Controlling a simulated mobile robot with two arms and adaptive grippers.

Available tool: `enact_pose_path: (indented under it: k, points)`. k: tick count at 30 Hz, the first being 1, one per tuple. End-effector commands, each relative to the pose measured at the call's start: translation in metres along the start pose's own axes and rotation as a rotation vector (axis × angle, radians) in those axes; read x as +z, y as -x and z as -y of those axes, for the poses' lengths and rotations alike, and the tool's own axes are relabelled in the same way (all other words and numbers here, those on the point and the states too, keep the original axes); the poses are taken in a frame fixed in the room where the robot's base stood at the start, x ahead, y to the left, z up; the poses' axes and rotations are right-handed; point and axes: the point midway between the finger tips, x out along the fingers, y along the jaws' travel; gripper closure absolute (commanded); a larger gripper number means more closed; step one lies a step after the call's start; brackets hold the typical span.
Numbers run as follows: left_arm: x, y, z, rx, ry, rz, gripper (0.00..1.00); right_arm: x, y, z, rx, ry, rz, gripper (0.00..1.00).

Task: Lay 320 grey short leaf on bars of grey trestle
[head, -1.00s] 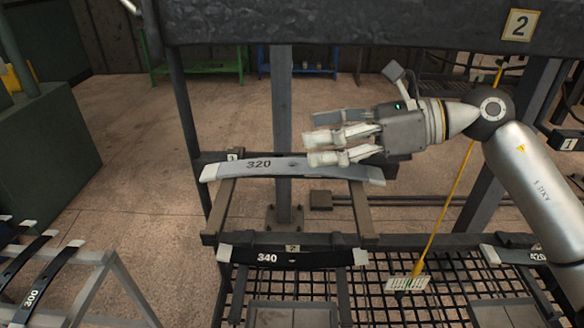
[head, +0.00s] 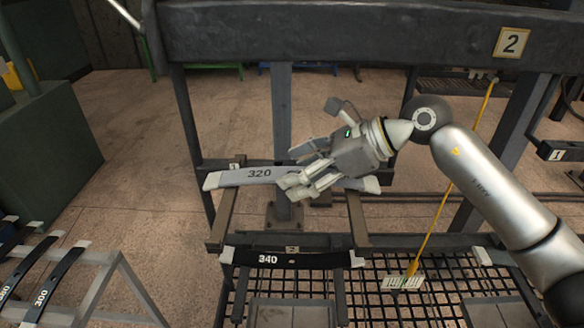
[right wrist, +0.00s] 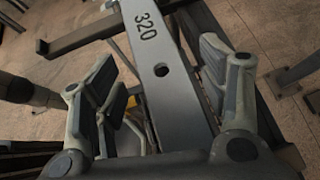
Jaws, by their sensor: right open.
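The grey short leaf marked 320 (head: 240,178) lies across two bars of the dark rack's upper level, with pale ends. My right gripper (head: 298,167) is open at the leaf's middle. In the right wrist view the leaf (right wrist: 160,45) runs between the spread fingers (right wrist: 160,85), with a gap on each side. The gripper hides part of the leaf in the head view. A light grey trestle (head: 92,257) stands at the lower left and bears black leaves, one marked 300 (head: 52,280). My left gripper is not in view.
A black leaf marked 340 (head: 290,260) lies on the rack's lower level, in front of 320. A thick dark beam (head: 350,35) crosses above. A yellow cord (head: 450,190) with a tag hangs at right. Black mesh (head: 420,300) lies below. Floor is clear between trestle and rack.

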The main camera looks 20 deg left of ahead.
Motion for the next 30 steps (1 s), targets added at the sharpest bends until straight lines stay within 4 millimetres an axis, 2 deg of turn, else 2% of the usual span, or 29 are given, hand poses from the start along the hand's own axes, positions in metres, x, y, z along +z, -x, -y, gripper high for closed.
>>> enact_pose_path:
  k: [1, 4, 12, 27, 28, 30]
  points:
    - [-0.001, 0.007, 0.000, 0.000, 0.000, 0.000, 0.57, 0.002, -0.006, 0.000, 0.002, -0.002, 0.001, 0.33]
    - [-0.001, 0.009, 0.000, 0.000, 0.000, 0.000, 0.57, 0.002, -0.016, 0.000, 0.001, -0.001, 0.001, 0.33]
    - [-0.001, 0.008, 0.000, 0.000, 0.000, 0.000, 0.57, -0.001, -0.019, 0.001, -0.001, 0.000, 0.001, 0.33]
    - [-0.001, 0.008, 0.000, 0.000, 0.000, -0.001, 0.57, -0.001, -0.018, 0.001, -0.004, -0.002, 0.001, 0.97]
    - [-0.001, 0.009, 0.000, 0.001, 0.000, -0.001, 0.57, -0.001, -0.018, 0.002, -0.004, -0.002, 0.001, 1.00]
    - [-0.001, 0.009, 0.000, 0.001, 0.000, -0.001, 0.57, -0.001, -0.018, 0.002, -0.005, -0.003, 0.001, 1.00]
